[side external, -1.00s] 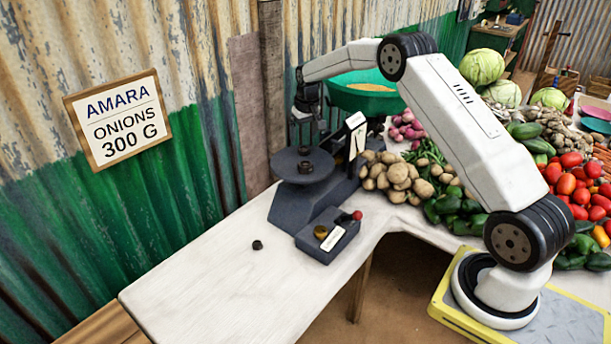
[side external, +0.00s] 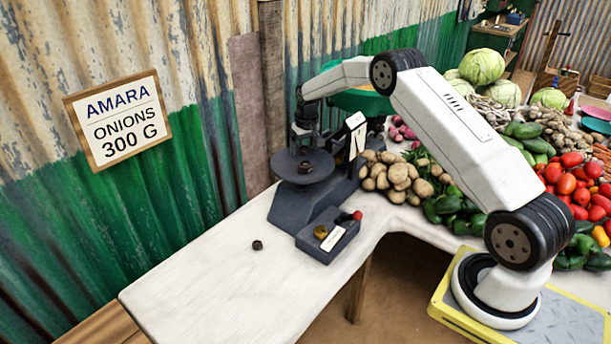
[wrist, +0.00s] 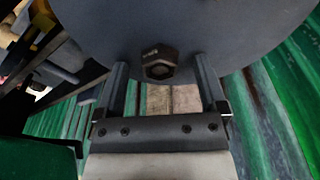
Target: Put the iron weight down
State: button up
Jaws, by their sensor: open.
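A dark hexagonal iron weight (side external: 305,167) rests on the round dark pan (side external: 284,171) of the scale. In the wrist view the weight (wrist: 158,62) sits on the pan (wrist: 215,25), between the two finger ends and apart from both. My gripper (side external: 304,149) is open at the far side of the pan, close to the weight; its fingers (wrist: 162,64) also show in the wrist view. The exact gap between fingers and weight is hard to judge from the side.
A smaller dark weight (side external: 257,245) lies alone on the white table (side external: 210,275). A weight box (side external: 328,240) with a brass piece and a red knob stands in front of the scale. Potatoes (side external: 395,177) and other vegetables crowd the right. The table's front left is mostly clear.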

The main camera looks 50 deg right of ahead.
aim_at(303, 147)
grip_shut()
dwell(0.4)
jog(key=shift+r, duration=0.1)
jog(key=shift+r, duration=1.4)
jog(key=s+a+r, duration=0.2)
jog(key=s+r, duration=0.3)
jog(key=s, duration=0.1)
jog(key=s+a+r, duration=0.2)
jog(key=s+r, duration=0.3)
jog(key=s, duration=0.2)
jog(key=shift+s+a, duration=0.15)
jog(key=shift+a, duration=0.1)
